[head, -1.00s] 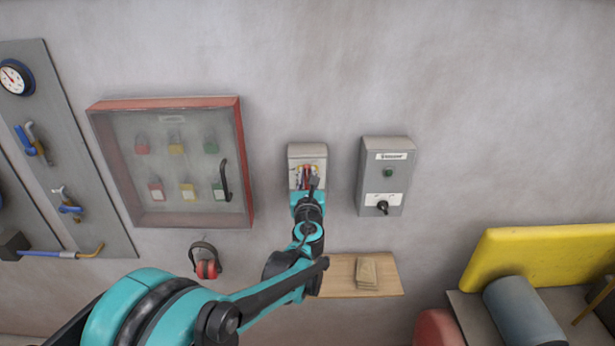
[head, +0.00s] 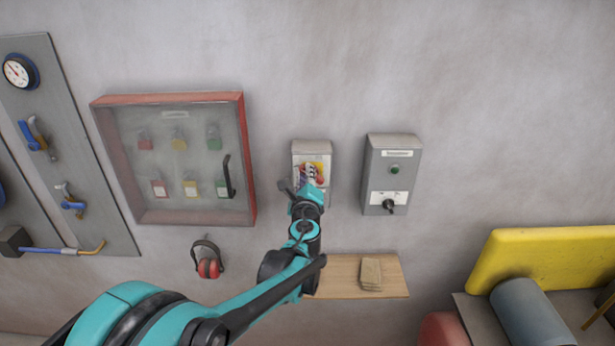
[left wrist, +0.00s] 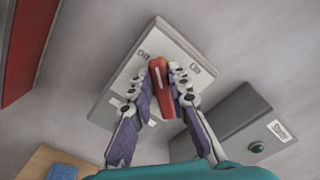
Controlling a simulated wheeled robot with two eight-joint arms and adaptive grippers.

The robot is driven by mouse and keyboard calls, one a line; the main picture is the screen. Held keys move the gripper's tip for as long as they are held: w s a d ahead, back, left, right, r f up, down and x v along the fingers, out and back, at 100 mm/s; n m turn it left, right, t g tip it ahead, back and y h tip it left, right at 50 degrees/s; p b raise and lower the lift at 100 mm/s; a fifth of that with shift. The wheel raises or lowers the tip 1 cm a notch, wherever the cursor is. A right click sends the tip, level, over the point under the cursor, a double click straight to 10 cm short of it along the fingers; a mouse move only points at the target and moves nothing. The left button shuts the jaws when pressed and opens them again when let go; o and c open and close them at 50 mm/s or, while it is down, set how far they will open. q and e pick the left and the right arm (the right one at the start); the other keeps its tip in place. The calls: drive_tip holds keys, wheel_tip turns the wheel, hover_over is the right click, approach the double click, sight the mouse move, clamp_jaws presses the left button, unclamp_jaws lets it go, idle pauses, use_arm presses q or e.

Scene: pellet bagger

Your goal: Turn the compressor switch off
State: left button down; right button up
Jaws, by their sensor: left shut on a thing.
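A small grey switch box (head: 312,147) with a light face plate is on the wall, left of a second grey box; it also shows in the wrist view (left wrist: 172,37). Its red rotary handle (left wrist: 157,72) has a white line on it. Short lettering on the plate flanks the handle, one mark seeming to read "ON". My left gripper (head: 310,182) is at this box, its fingers (left wrist: 163,88) shut on the red handle from both sides. In the head view the gripper hides much of the handle. My right gripper is not in view.
The second grey box (head: 407,165) has a green lamp (head: 395,170) and a black knob (head: 389,206). A red-framed lock cabinet (head: 250,170) hangs to the left. Below are a wooden shelf (head: 335,277) and red ear muffs (head: 207,263). The wall above is clear.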

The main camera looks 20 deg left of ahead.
use_arm(q)
drive_tip(key=shift+a+f+n+b, duration=0.1)
drive_tip(key=shift+f+n+b, duration=0.15)
drive_tip(key=shift+n, duration=1)
drive_tip(key=shift+a+f+n+b, duration=0.1)
drive_tip(key=shift+n+b, duration=0.2)
drive_tip(key=shift+n, duration=0.9)
drive_tip(key=shift+a+f+n+b, duration=0.1)
drive_tip(key=shift+f+n+b, duration=0.15)
drive_tip(key=shift+n, duration=1)
drive_tip(key=c, duration=1.4)
unclamp_jaws()
drive_tip(key=shift+c, duration=0.2)
drive_tip(key=shift+f, duration=0.1)
drive_tip(key=shift+d, duration=0.1)
